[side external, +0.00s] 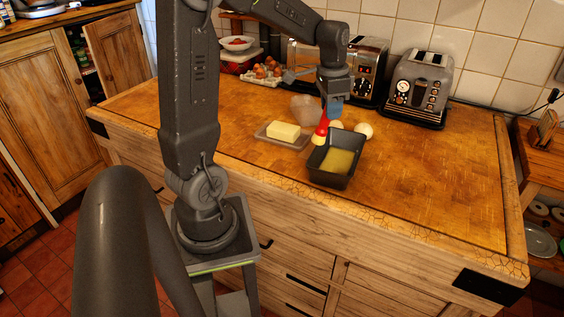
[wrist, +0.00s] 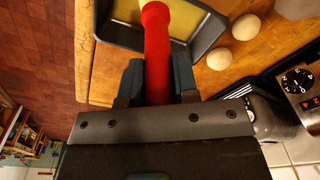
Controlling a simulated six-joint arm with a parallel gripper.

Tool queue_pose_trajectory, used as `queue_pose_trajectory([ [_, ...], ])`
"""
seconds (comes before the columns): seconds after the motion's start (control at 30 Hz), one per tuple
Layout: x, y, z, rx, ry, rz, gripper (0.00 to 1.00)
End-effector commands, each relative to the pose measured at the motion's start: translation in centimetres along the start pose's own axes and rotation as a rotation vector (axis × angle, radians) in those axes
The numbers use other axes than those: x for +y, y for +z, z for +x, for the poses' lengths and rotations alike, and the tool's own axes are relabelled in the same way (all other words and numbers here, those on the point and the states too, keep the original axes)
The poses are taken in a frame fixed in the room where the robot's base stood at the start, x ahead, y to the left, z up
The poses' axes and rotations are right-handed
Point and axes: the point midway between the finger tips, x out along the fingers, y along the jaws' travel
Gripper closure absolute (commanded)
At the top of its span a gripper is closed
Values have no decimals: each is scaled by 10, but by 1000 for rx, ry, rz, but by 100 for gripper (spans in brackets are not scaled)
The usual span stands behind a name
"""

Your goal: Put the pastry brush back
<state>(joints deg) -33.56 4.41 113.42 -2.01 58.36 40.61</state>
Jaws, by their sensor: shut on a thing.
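The pastry brush (side external: 322,129) has a red handle, and its pale lower end points down beside the left wall of the dark loaf tin (side external: 320,172). My gripper (side external: 333,110) is shut on the brush above the counter, by the tin's back left corner. In the wrist view the red handle (wrist: 157,45) runs between the two fingers of my gripper (wrist: 157,82) and reaches over the tin (wrist: 208,36). The tin holds a yellow filling. I cannot tell whether the brush touches the tin or counter.
A butter block (side external: 283,130) on a small board (side external: 266,135) lies left of the tin. A pinkish bowl (side external: 303,108) stands behind it. Toasters (side external: 418,88) stand at the back. The counter's right side is clear.

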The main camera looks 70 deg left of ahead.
Motion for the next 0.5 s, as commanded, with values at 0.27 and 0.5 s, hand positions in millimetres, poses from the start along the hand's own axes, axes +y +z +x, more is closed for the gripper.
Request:
queue_pose_trajectory([
  [0.27,-29,58,-4,86,-82,-721,96],
  [0.5,-41,97,-5,134,-180,-1209,96],
])
